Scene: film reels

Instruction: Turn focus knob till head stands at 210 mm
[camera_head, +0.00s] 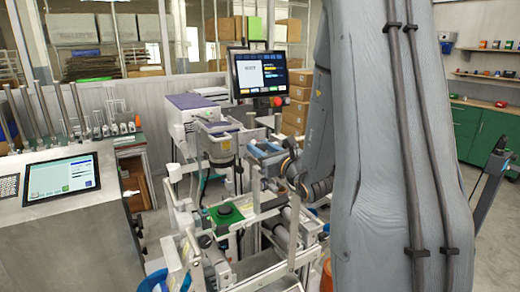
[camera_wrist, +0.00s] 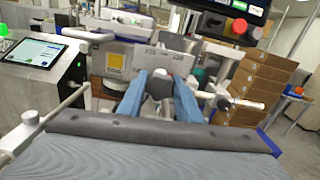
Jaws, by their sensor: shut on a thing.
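In the wrist view, my gripper (camera_wrist: 160,92) has two blue fingers, one on each side of a dark grey rounded knob (camera_wrist: 159,84), and is shut on it. Behind the knob is a pale metal plate (camera_wrist: 135,56) with small dark number marks along its upper part. The marks are too blurred to read for sure, so I cannot tell where the head stands. In the head view, my grey arm covers the right middle and comes down beside the machine frame (camera_head: 290,225). The knob cannot be made out there.
A monitor (camera_head: 262,73) with a red button below it stands behind the machine. A console with a tablet screen (camera_head: 62,178) is at the left. Stacked cardboard boxes (camera_wrist: 240,90) stand right of the machine in the wrist view. Metal rods and rails crowd the space around my gripper.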

